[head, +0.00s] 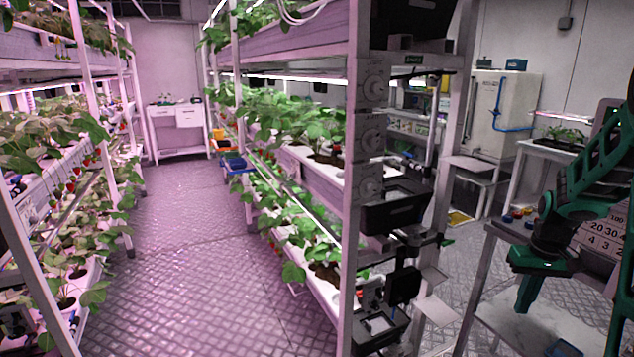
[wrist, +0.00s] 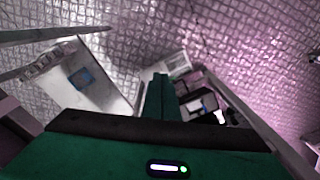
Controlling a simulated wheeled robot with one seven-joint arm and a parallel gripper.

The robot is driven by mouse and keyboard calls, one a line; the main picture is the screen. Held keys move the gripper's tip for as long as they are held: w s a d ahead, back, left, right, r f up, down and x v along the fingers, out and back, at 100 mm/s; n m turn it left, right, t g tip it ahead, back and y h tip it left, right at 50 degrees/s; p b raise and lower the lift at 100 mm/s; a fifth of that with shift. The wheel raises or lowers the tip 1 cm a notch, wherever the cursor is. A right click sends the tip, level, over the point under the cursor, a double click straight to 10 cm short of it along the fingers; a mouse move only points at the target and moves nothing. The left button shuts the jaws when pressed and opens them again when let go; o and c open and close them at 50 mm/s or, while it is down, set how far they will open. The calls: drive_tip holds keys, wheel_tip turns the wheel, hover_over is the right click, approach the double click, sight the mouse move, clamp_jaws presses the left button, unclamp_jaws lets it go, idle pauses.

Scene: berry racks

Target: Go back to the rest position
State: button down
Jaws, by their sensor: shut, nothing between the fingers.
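My gripper (head: 525,305) is at the right of the head view, at the end of my green arm, pointing down. In the wrist view my gripper's green fingers (wrist: 160,78) are together with nothing between them. It hangs in front of a stand with a pale lower shelf (head: 515,325). I cannot tell its exact height above that shelf.
A plant rack (head: 352,200) with dark equipment on its end stands in the middle. Another plant rack (head: 95,140) is at the left, with a clear aisle floor (head: 190,240) between. The pale shelf (wrist: 110,85) bearing a blue item (wrist: 82,78) shows in the wrist view.

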drive_tip(key=s+a+r+m, duration=0.1)
drive_tip(key=s+a+r, duration=0.2)
drive_tip(key=s, duration=0.5)
drive_tip(key=s+a+r+m, duration=0.1)
drive_tip(key=s+a+r, duration=0.2)
drive_tip(key=s, duration=0.6)
drive_tip(key=s+a+r+m, duration=0.1)
drive_tip(key=s+a+r, duration=0.2)
drive_tip(key=s, duration=0.6)
drive_tip(key=shift+s+a+m, duration=0.15)
drive_tip(key=shift+a+m, duration=0.25)
drive_tip(key=shift+a, duration=0.75)
